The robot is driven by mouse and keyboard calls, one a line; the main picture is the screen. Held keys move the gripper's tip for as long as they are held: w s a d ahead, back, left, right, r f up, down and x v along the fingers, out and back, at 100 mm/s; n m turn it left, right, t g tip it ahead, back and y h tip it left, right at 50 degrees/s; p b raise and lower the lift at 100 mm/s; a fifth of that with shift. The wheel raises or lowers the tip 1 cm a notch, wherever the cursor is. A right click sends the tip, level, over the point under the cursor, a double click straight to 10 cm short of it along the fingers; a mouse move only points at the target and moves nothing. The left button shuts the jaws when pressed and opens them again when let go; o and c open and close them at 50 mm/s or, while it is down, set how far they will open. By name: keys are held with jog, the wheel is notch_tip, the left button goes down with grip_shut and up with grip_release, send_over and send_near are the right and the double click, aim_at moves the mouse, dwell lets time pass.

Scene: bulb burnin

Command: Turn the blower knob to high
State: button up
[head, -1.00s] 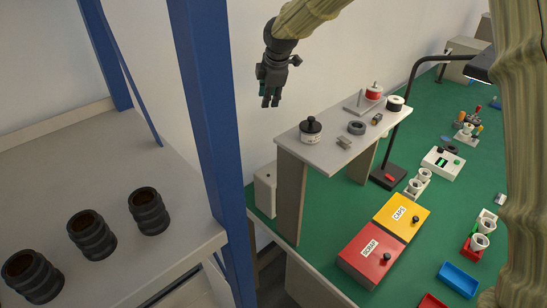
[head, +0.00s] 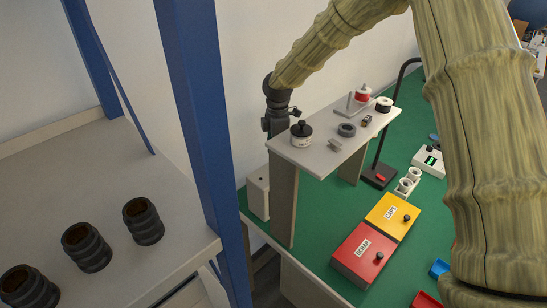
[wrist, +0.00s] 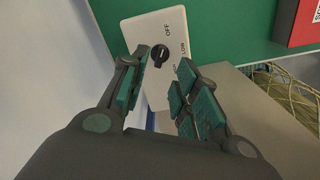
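The blower knob (wrist: 160,55) is small, round and black on a white panel marked OFF and LOW, with a third label partly covered by a finger. My gripper (wrist: 163,68) is open in the wrist view, its teal-padded fingers either side of the knob. The knob appears closer to the left finger; I cannot tell whether they touch, nor exactly where the knob points. In the head view, a pale box (head: 257,193) stands behind the raised shelf's leg. My dark wrist shows above it, with the fingers hidden behind the shelf.
The raised shelf (head: 320,160) holds a black-capped jar (head: 301,133), a ring (head: 346,130) and spools. Red SCRAP (head: 362,254) and yellow CAPS (head: 391,215) boxes sit on the green bench. A blue post (head: 205,140) and a rack with black cups (head: 86,247) stand left.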

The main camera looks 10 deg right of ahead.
jog(key=shift+f+p, duration=0.55)
jog(key=shift+f, duration=1.6)
